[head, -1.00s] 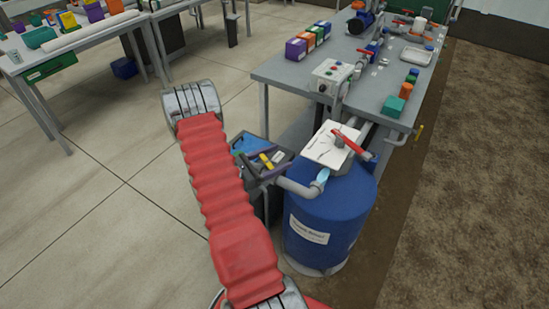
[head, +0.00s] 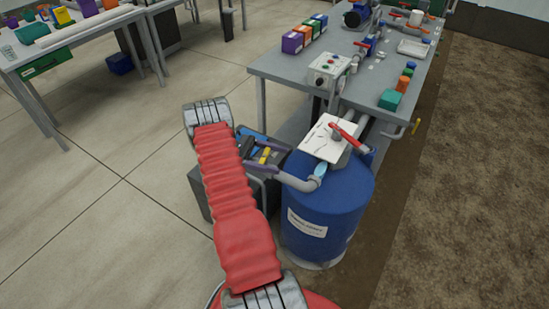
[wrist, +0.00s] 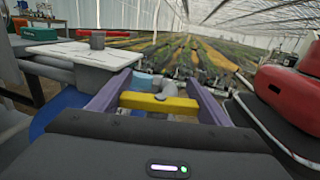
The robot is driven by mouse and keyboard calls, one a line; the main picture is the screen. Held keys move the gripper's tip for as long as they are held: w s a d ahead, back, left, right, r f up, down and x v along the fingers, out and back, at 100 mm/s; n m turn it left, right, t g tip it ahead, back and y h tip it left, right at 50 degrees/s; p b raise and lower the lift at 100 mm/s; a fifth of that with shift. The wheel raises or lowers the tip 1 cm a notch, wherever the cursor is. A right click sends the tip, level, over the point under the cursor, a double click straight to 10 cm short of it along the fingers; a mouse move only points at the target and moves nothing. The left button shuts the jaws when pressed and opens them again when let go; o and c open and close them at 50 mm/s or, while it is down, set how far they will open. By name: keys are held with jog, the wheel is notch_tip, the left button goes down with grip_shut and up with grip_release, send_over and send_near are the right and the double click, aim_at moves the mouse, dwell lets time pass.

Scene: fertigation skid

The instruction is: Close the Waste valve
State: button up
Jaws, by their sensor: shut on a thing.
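My gripper (wrist: 157,106) has two purple fingers and is shut on a yellow bar (wrist: 165,104), which lies crosswise between them. A grey pipe elbow (wrist: 178,88) and a light-blue part (wrist: 142,80) show just beyond the bar in the wrist view. In the head view the yellow bar (head: 265,156) is small, left of the grey pipe (head: 298,183) at the blue drum. What the bar is fixed to is hidden. A valve with a red lever (head: 348,136) stands above the drum, right of my gripper. No label reading Waste can be made out.
The blue drum (head: 327,213) stands close right of my gripper, with a white plate (head: 323,138) above it. A grey bench (head: 290,66) with bottles, boxes and more red-handled valves stands behind.

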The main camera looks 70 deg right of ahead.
jog(key=shift+s+a+m+y, duration=0.1)
jog(key=shift+m+y, duration=0.25)
jog(key=shift+y, duration=0.2)
jog(key=shift+s+a+m+y, duration=0.1)
jog(key=shift+m+y, duration=0.25)
jog(key=shift+y, duration=0.2)
